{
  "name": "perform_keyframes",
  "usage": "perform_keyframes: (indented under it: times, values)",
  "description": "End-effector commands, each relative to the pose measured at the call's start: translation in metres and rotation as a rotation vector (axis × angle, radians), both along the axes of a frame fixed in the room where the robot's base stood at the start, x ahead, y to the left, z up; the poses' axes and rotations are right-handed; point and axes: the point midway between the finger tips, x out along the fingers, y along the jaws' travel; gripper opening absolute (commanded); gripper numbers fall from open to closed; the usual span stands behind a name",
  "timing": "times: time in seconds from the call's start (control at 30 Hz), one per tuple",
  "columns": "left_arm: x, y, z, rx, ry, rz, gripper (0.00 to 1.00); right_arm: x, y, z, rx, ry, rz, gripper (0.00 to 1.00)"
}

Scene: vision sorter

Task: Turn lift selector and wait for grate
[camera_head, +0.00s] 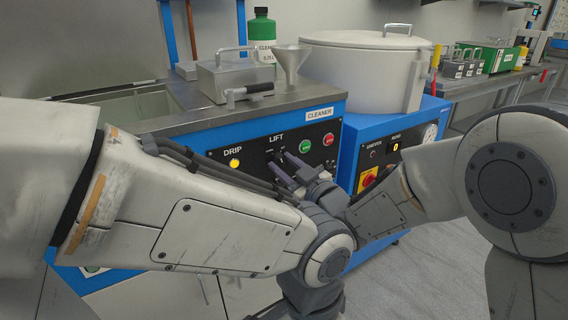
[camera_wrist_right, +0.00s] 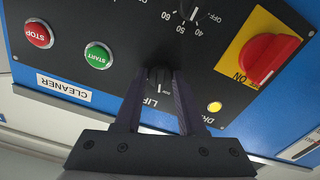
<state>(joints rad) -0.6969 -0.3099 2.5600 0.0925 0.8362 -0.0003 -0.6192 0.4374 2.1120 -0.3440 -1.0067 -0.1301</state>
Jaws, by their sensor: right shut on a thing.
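The lift selector is a black knob under the word LIFT on the cleaner's dark panel (camera_head: 255,158). In the right wrist view, which is upside down, the selector (camera_wrist_right: 158,78) sits between the two fingers. My right gripper (camera_head: 284,166) reaches the panel from the front and is shut on the selector; it fills the lower part of the wrist view (camera_wrist_right: 158,88). The knob's exact angle is hard to read. The grate cannot be made out; the open tank (camera_head: 152,101) at the left shows only in part. My left arm crosses the front, its fingers out of sight.
The yellow DRIP lamp (camera_head: 235,162) is lit. A green START button (camera_head: 305,146) and red STOP button (camera_head: 328,139) are right of the selector. A red-and-yellow switch (camera_head: 369,180) is on the neighbouring blue unit. A funnel (camera_head: 291,60) and metal box (camera_head: 236,74) stand on top.

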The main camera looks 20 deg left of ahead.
Motion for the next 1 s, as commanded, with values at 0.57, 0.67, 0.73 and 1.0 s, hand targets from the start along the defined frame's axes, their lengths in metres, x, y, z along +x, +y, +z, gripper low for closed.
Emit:
perform_keyframes:
  times: [0.57, 0.67, 0.73, 1.0]
  values:
    - [0.000, 0.000, 0.017, 0.000, 0.000, 0.000, 0.50, 0.000, -0.001, 0.000, 0.334, 0.433, -0.001, 0.00]
    - [0.000, 0.000, 0.020, 0.000, 0.000, 0.000, 0.50, 0.000, -0.001, 0.000, 0.387, 0.501, -0.002, 0.00]
    - [0.000, 0.000, 0.022, 0.000, 0.000, 0.000, 0.50, 0.000, -0.001, 0.000, 0.421, 0.544, -0.002, 0.00]
    - [0.000, 0.000, 0.027, 0.000, 0.000, 0.000, 0.50, 0.000, -0.001, 0.000, 0.523, 0.675, -0.002, 0.00]
